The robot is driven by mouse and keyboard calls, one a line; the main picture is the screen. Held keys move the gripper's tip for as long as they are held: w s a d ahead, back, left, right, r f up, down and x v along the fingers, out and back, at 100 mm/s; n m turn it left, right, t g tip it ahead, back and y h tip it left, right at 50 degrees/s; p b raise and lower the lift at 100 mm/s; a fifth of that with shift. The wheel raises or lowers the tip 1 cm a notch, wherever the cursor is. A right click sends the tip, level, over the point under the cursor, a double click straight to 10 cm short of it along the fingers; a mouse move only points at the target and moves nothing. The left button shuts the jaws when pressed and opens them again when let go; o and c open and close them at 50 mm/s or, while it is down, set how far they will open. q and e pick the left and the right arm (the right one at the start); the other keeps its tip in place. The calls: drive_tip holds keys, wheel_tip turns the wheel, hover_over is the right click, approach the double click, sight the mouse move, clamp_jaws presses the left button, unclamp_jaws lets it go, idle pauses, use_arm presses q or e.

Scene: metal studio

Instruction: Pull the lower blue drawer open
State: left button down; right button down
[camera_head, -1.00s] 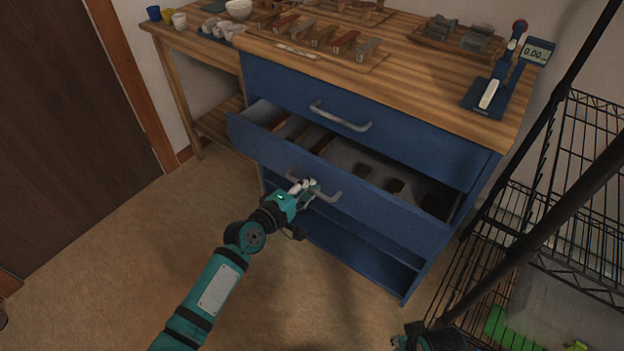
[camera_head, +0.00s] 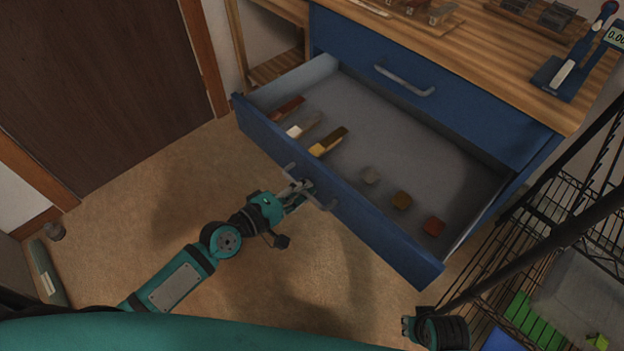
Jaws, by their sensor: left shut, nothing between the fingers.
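The lower blue drawer (camera_head: 385,240) is pulled far out of the blue cabinet, and its grey inside shows. Its grey handle (camera_head: 318,204) is on the front panel. My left gripper (camera_head: 304,187) is at the handle, with its fingers shut and nothing between them; whether they hook behind the bar I cannot tell. In the drawer lie a red-brown block (camera_head: 287,108), a pale-ended block (camera_head: 303,125), a yellow-ended block (camera_head: 328,142) and several small pieces along the right. My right gripper (camera_head: 409,327) shows only in part at the bottom edge.
The upper blue drawer (camera_head: 460,112) is closed under the wooden top. A scale (camera_head: 566,72) stands on the top at the right. A black wire rack (camera_head: 560,200) is close on the right, with green items (camera_head: 535,325) low down.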

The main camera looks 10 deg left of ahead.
use_arm(q)
drive_tip(key=shift+s+a, duration=0.1)
drive_tip(key=shift+s, duration=0.05)
drive_tip(key=c, duration=1.4)
unclamp_jaws()
drive_tip(key=v, duration=1.2)
